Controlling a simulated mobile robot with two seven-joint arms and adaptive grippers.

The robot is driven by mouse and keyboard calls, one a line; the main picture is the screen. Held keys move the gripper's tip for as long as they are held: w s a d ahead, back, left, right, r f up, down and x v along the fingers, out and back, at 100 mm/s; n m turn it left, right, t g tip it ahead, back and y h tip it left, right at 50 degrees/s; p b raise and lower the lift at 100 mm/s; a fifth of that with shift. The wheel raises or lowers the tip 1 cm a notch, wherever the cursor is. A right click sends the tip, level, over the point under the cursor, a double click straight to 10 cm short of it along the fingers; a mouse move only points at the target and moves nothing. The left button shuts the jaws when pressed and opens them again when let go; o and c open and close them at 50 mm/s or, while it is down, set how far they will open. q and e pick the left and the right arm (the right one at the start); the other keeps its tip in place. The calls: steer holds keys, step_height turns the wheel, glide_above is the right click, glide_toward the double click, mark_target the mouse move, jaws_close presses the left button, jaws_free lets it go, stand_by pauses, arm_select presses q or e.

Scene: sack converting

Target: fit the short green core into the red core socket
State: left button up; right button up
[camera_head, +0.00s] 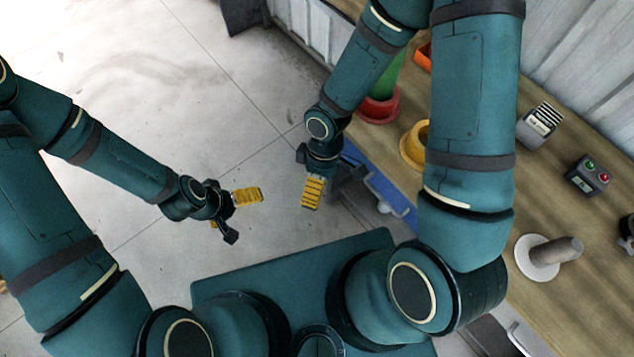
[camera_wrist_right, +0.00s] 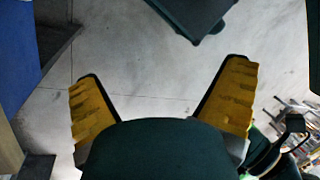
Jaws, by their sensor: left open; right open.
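A green core (camera_head: 389,78) stands on the bench at the top of the head view. Its lower end appears to be inside the red core socket (camera_head: 379,110), a red ring on the bench. My right arm hides much of both, so how deep the core sits cannot be told. My right gripper (camera_head: 312,192) hangs off the bench's front edge, apart from both. In the right wrist view its yellow fingers (camera_wrist_right: 164,108) are spread with only floor between them. My left gripper (camera_head: 231,211) is open and empty over the floor, far left of the bench.
A yellow socket (camera_head: 412,150) and an orange item (camera_head: 424,58) are partly hidden by my right arm. A card holder (camera_head: 540,122), a button box (camera_head: 588,175) and a grey spindle on a white disc (camera_head: 550,254) stand further right. The floor at left is clear.

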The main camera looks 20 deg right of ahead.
steer(key=shift+w+f+m+t+y, duration=0.35)
steer(key=shift+f+m+t, duration=0.45)
steer(key=shift+m, duration=1.25)
steer(key=shift+w+f+m+t+y, duration=0.4)
steer(key=shift+f+m+t, duration=0.4)
steer(key=shift+m, duration=1.2)
steer(key=shift+w+f+m+t+y, duration=0.35)
steer(key=shift+f+m+t, duration=0.45)
steer(key=shift+m, duration=1.25)
steer(key=shift+f, duration=0.1)
